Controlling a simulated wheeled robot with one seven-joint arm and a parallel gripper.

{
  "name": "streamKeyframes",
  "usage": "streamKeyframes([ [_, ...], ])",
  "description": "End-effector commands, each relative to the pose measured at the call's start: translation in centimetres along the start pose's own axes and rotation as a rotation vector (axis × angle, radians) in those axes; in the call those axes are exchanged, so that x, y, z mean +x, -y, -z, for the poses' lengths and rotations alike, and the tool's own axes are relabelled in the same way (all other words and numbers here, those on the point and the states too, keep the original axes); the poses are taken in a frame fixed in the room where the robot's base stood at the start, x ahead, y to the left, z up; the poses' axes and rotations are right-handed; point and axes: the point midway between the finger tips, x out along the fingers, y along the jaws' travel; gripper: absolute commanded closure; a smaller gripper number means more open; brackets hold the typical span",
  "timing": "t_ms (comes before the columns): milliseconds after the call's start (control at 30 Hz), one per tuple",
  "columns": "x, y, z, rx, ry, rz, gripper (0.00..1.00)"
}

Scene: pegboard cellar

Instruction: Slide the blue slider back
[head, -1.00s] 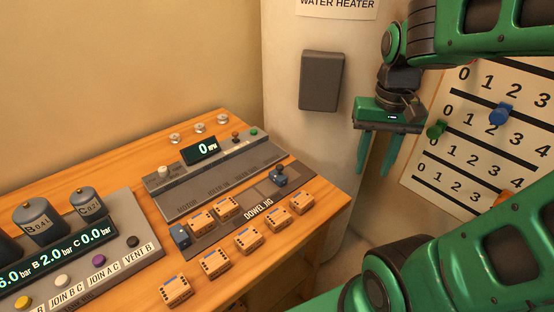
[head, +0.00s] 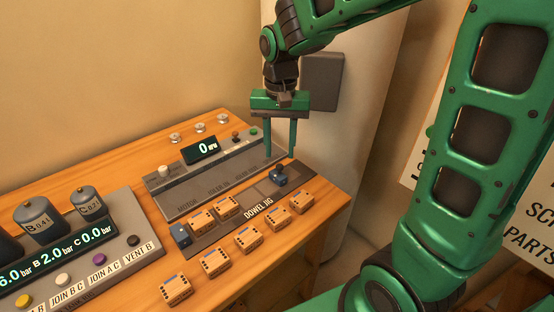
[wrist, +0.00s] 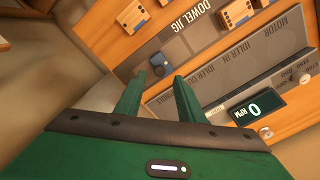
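A dark blue slider block with a knob (head: 278,178) sits at the right end of the dowel jig (head: 238,225) on the bench. It also shows in the wrist view (wrist: 162,64), just beyond the gap between my fingertips. My gripper (head: 281,156) is open and empty, pointing down above and slightly behind this block; it also shows in the wrist view (wrist: 161,80). I see no contact. Another blue block (head: 180,235) stands at the jig's left end. The wall board's blue slider is hidden by my arm.
Several small orange-tan blocks (head: 248,238) stand on and in front of the jig. The grey motor panel (head: 210,180) with an RPM display (head: 201,150) lies behind it. A dark grey box (head: 322,82) is on the water heater. A pressure panel (head: 118,237) is at the left.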

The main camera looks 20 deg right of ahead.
Motion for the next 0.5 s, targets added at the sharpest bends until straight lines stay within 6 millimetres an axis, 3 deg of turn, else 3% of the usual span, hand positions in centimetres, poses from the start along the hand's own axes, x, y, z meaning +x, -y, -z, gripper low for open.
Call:
streamKeyframes([
  [200,3.2,-0.1,-0.1,0.000,0.002,-0.002,0.65],
  [500,4.4,-0.1,0.0,0.000,0.000,-0.001,0.65],
])
